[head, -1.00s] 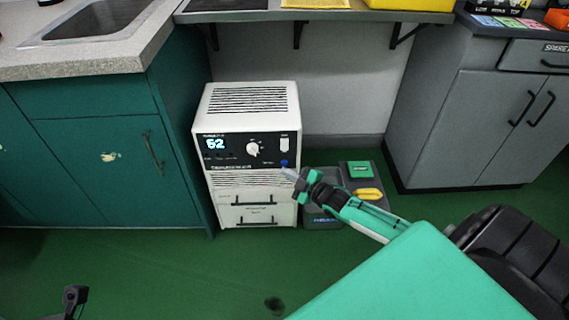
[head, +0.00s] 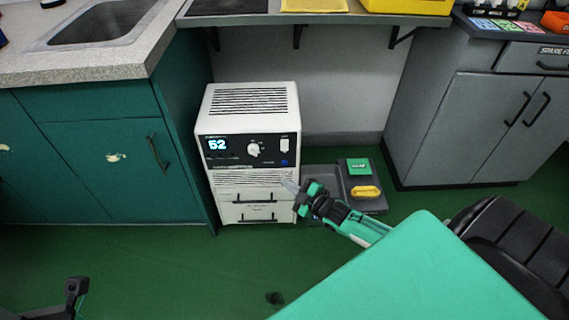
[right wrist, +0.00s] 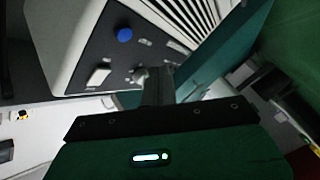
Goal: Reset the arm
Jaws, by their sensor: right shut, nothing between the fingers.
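My right gripper (head: 291,187) is shut and empty, its tip in front of the lower right part of a white machine (head: 250,100). The machine has a black panel with a lit display reading 52, a knob (head: 253,150), a switch and a blue button (head: 284,163). In the right wrist view the blue button (right wrist: 124,35) and the panel lie beyond the gripper (right wrist: 154,75). I cannot tell a clear gap in depth between gripper and machine. Part of my left arm shows at the bottom left of the head view; its gripper jaws cannot be made out.
A grey tray (head: 322,180) with a green block and a yellow item (head: 366,191) stands on the floor right of the machine. A teal sink cabinet (head: 85,160) is at left, a grey cabinet (head: 470,120) at right, a shelf above.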

